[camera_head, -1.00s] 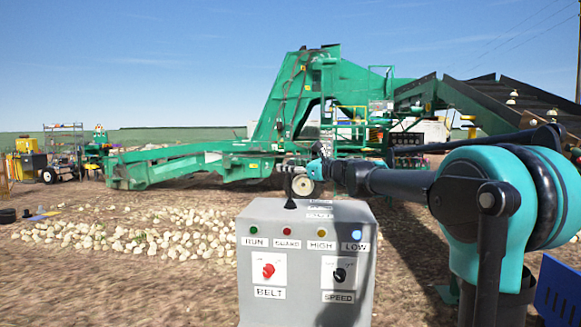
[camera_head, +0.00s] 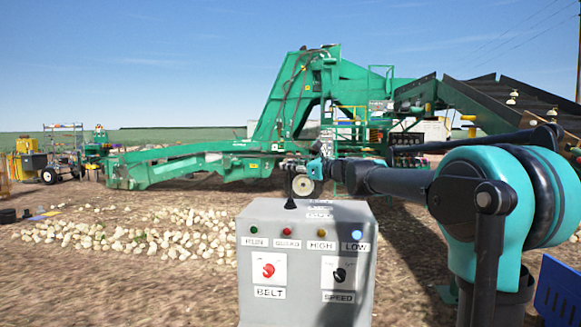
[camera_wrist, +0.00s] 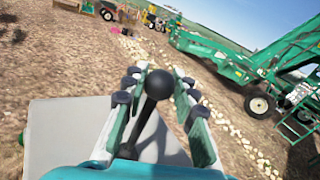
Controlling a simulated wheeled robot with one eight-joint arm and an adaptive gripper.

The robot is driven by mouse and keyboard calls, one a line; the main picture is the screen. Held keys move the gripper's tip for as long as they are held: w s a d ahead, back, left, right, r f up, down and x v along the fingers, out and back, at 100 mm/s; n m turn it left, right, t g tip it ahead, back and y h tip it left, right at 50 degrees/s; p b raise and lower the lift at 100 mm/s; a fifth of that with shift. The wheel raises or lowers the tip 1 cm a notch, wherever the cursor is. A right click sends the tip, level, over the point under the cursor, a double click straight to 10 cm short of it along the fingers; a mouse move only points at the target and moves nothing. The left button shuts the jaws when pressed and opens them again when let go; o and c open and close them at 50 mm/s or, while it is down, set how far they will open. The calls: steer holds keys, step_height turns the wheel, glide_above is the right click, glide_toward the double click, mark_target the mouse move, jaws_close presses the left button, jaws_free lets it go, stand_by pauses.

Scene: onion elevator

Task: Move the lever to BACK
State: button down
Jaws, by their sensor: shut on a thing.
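The grey control box (camera_head: 250,300) stands in front of me. The lever's black base (camera_head: 290,203) is on its top face, near the back. In the wrist view the lever's round black knob (camera_wrist: 159,84) and its shaft stand between the two fingers. My gripper (camera_wrist: 156,88) is shut on the lever just below the knob, with the knob showing between the fingertips. In the head view my gripper (camera_head: 300,165) is small, above the back of the box. The lettering on the box top is too small to read.
The box front has a red BELT knob (camera_head: 268,270), a black SPEED knob (camera_head: 340,275) and a lit blue LOW lamp (camera_head: 357,233). Behind it stands a large green elevator machine (camera_head: 345,90). Pale onions (camera_head: 130,235) lie on the ground to the left.

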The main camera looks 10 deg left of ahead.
steer(key=w+f+m+g+h, duration=0.1)
steer(key=w+m, duration=0.2)
steer(key=w, duration=0.3)
steer(key=shift+w+d+f+g+h, duration=0.15)
steer(key=shift+f+g+h, duration=0.15)
steer(key=shift+g, duration=0.1)
steer(key=c, duration=1.2)
jaws_free()
steer(key=v, duration=1.2)
steer(key=shift+f, duration=0.1)
